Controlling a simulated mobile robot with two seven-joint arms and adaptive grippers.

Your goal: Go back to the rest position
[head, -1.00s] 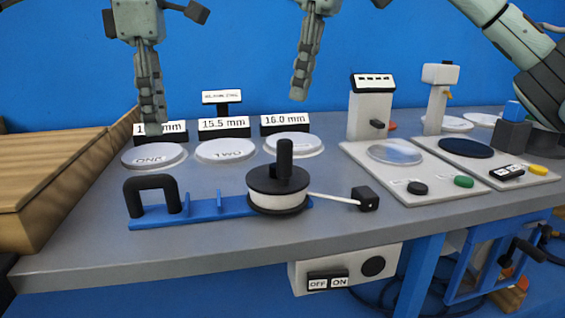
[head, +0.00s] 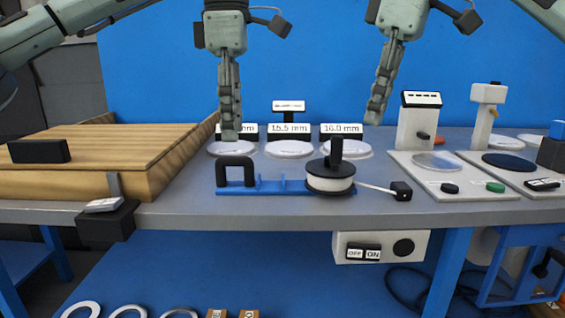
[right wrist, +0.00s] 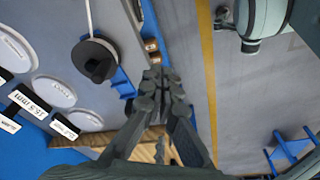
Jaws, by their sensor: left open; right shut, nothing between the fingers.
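My left gripper (head: 229,132) hangs fingers down in the head view, seen edge-on, open and empty. Its tips appear in front of the left size label, above the left disc. My right gripper (head: 374,115) hangs fingers down to the right of the 16.0 mm label (head: 341,132), shut with nothing in it. In the right wrist view its closed fingers (right wrist: 160,82) point up the picture. Both grippers look clear of the bench (head: 285,212). No rest position is marked in view.
A blue fixture (head: 283,188) with a black-handled spool (head: 330,183) stands below the grippers. Three pale discs lie behind it. Two grey stations (head: 457,186) stand at right, a wooden box (head: 100,185) at left. Rings lie below the bench at front left.

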